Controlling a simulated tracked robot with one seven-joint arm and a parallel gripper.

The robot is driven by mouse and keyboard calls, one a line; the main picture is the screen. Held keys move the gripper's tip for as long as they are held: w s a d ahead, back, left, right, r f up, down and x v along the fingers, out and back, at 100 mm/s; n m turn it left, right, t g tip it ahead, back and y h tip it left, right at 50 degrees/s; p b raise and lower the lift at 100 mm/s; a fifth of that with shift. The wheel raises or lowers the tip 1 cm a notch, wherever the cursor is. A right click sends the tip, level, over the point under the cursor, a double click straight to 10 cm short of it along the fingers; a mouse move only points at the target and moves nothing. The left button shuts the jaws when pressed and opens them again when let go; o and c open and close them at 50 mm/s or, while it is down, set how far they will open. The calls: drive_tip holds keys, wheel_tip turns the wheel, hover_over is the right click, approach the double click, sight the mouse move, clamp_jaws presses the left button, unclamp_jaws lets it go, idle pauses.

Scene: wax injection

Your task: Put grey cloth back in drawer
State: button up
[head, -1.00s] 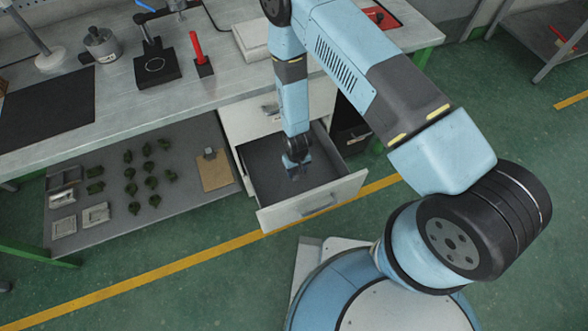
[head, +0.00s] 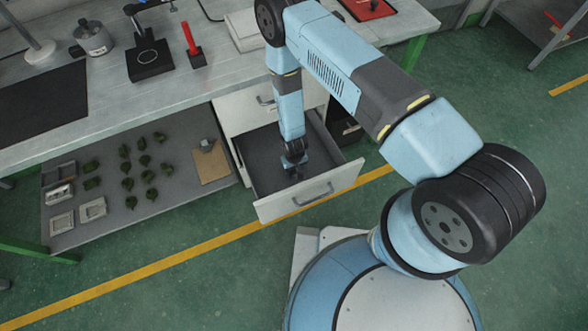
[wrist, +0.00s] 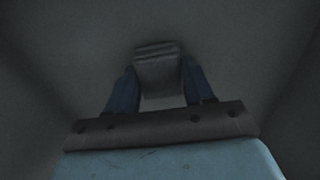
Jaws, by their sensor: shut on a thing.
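The open drawer (head: 310,197) is pulled out below the workbench, with a pale front and a dark inside. My gripper (head: 293,172) points down inside it in the head view. In the wrist view, the two dark-blue fingers of my gripper (wrist: 158,88) are shut on the grey cloth (wrist: 158,68), a small folded grey piece. The cloth cannot be made out in the head view. The dim wrist view does not show clearly whether the cloth touches the drawer floor.
The workbench (head: 130,97) holds a black stand (head: 149,62), a red-handled tool (head: 190,42) and a metal pot (head: 93,40). A lower shelf (head: 110,205) left of the drawer carries several green pieces, pale trays and a brown clipboard (head: 211,163). Green floor lies in front.

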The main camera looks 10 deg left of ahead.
drive_tip(key=shift+f, duration=0.1)
drive_tip(key=o, duration=1.1)
wheel_tip(320, 180, up, 12)
idle(0.4)
